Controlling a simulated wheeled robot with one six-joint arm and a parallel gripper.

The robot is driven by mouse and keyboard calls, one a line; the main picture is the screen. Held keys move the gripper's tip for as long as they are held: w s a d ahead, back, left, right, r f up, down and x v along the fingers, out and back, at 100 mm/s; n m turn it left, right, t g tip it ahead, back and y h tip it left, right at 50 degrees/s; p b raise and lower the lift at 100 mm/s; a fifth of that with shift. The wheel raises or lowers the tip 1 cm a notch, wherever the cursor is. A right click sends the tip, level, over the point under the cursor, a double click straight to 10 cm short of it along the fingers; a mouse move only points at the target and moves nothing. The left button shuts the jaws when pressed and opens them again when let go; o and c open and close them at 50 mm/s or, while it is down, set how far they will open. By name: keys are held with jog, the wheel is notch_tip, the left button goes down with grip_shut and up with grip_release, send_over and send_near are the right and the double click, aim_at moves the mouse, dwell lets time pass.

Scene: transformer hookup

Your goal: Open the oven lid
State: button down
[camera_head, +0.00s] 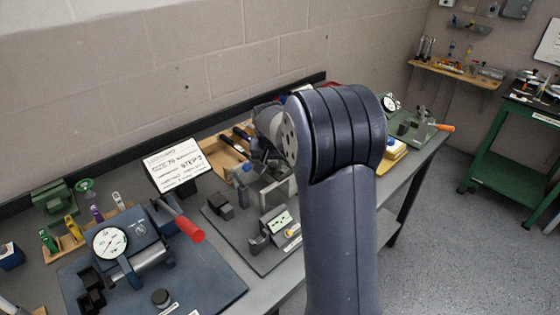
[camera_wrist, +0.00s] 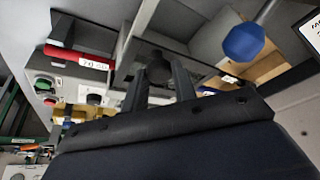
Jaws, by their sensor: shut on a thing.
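In the wrist view the two dark fingers of my gripper (camera_wrist: 159,82) reach up to a round dark knob (camera_wrist: 159,70), and I take them to be shut on it. The knob stands on a grey, dark-edged panel (camera_wrist: 192,68), which looks like the oven lid, though its outline is partly hidden. In the head view my own arm covers the gripper, the knob and most of the oven.
A blue-capped tool (camera_wrist: 243,42) is close on the right in the wrist view. In the head view the bench carries a dial gauge fixture (camera_head: 110,241), a red handle (camera_head: 189,228), a white sign (camera_head: 178,165) and a grey fixture plate (camera_head: 232,233). Open floor (camera_head: 440,240) lies right.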

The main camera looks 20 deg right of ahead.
jog(key=c, duration=1.1)
grip_release()
jog(key=shift+c, duration=0.2)
jog(key=shift+r, duration=0.15)
jog(key=b+v, duration=0.1)
jog(key=v, duration=0.9)
jog(key=shift+s+r, duration=0.2)
jog(key=shift+r, duration=0.05)
